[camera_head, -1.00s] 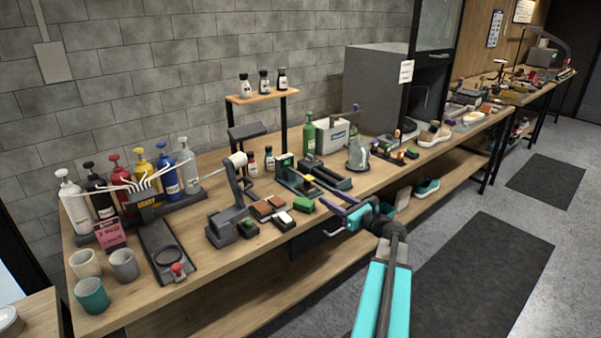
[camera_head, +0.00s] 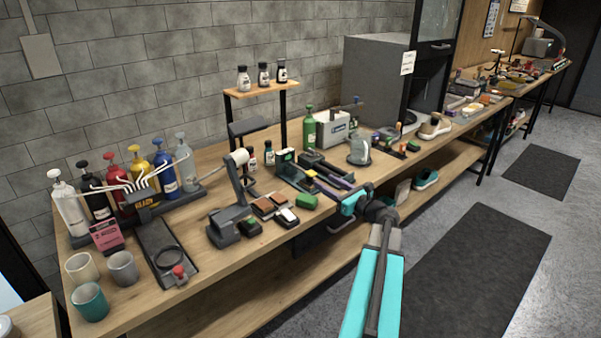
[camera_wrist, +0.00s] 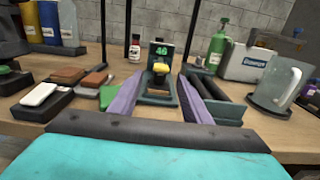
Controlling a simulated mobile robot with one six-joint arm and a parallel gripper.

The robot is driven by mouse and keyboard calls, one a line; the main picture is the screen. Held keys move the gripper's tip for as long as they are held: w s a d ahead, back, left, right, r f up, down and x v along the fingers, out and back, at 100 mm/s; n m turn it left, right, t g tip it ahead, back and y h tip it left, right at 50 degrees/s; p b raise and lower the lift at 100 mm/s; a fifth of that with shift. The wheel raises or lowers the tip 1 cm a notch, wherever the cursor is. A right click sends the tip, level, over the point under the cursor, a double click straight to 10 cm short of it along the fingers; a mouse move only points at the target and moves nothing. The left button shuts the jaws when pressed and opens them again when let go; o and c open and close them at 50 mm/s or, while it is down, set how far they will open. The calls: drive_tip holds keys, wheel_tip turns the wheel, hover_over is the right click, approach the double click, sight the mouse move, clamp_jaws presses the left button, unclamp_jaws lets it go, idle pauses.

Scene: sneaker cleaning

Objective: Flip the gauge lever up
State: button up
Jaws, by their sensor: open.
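The gauge, a dark device with a lit green display (camera_wrist: 159,50), stands on the workbench straight ahead in the wrist view. It also shows behind my gripper in the head view (camera_head: 285,156). A small dark part with a yellow top (camera_wrist: 160,68) sits in front of the display; I cannot tell for certain whether it is the lever. My gripper (camera_wrist: 162,84) is open, its two purple fingers apart on either side of the gauge's base in the picture. Nothing is between them that I can see gripped. In the head view my gripper (camera_head: 322,183) is over the bench's front edge.
Left of the gauge lie brushes and a green block (camera_head: 306,202). To the right stand a green bottle (camera_head: 309,128), a white box (camera_head: 334,130) and a clear jug (camera_head: 359,148). A dark tray (camera_wrist: 222,100) lies close to the right finger.

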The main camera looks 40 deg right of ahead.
sight(308, 171)
drive_tip(key=w, duration=0.4)
drive_tip(key=w+p, duration=0.1)
drive_tip(key=w, duration=0.3)
drive_tip(key=w+d+p, duration=0.1)
drive_tip(key=w, duration=0.4)
drive_tip(key=shift+w, duration=0.1)
